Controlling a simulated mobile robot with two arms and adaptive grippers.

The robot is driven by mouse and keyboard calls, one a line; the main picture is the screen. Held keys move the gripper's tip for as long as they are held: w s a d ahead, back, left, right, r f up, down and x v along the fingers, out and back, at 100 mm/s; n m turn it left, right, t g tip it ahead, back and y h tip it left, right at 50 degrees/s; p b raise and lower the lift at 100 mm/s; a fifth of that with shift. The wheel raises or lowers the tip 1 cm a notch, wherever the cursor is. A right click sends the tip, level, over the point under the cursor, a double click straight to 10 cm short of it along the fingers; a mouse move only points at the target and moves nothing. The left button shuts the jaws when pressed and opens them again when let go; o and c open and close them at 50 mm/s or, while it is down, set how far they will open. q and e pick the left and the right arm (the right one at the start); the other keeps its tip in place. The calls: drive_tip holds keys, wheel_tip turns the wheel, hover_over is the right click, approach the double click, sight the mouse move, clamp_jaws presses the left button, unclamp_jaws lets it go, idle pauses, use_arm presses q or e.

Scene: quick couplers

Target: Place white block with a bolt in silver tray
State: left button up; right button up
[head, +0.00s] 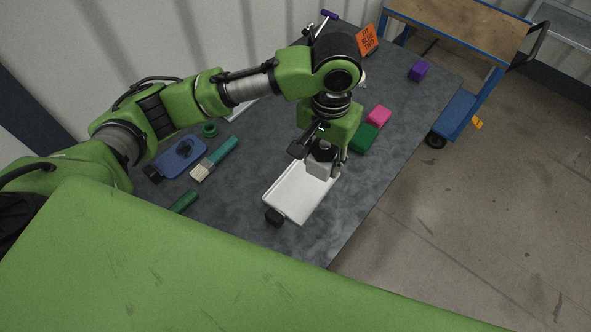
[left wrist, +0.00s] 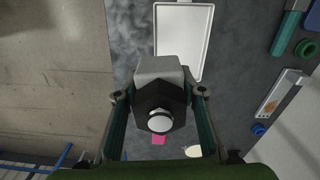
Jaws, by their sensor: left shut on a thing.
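The white block with a bolt (head: 320,169) is between the fingers of my left gripper (head: 319,161). In the left wrist view the block (left wrist: 157,68) has a dark hexagonal bolt (left wrist: 159,106) with a pale round end, and the fingers (left wrist: 158,100) are shut on it from both sides. The silver tray (head: 296,194) lies on the dark table, and the block is over its upper right end in the head view. The tray (left wrist: 183,42) also shows beyond the block in the left wrist view. I cannot tell whether the block touches the tray. My right gripper is not in view.
A black block (head: 274,217) is at the tray's near corner. A green block (head: 363,138) and a pink block (head: 379,116) are right of the gripper. A brush (head: 215,158) and a blue tool (head: 180,157) lie left. A purple block (head: 419,71) sits near the far edge.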

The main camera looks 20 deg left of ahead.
use_arm(q)
drive_tip(key=d+f+p, duration=0.1)
drive_tip(key=d+p, duration=0.2)
drive_tip(key=d, duration=0.6)
drive_tip(key=p, duration=0.3)
hover_over(302, 188)
drive_tip(key=d, duration=0.1)
drive_tip(key=shift+m, duration=0.4)
wheel_tip(302, 188, down, 9)
drive_tip(key=shift+s+f, duration=0.1)
drive_tip(key=shift+a+f, duration=0.35)
drive_tip(key=shift+f, duration=0.15)
wheel_tip(302, 188, down, 3)
drive_tip(key=shift+a+f+p, duration=0.1)
drive_tip(key=shift+a+p, duration=0.05)
drive_tip(key=shift+p, duration=0.2)
drive_tip(key=shift+f, duration=0.15)
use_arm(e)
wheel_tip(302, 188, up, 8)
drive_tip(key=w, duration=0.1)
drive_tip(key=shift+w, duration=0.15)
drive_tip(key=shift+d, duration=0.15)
use_arm(q)
drive_tip(key=shift+f, duration=0.15)
drive_tip(key=o, duration=1.4)
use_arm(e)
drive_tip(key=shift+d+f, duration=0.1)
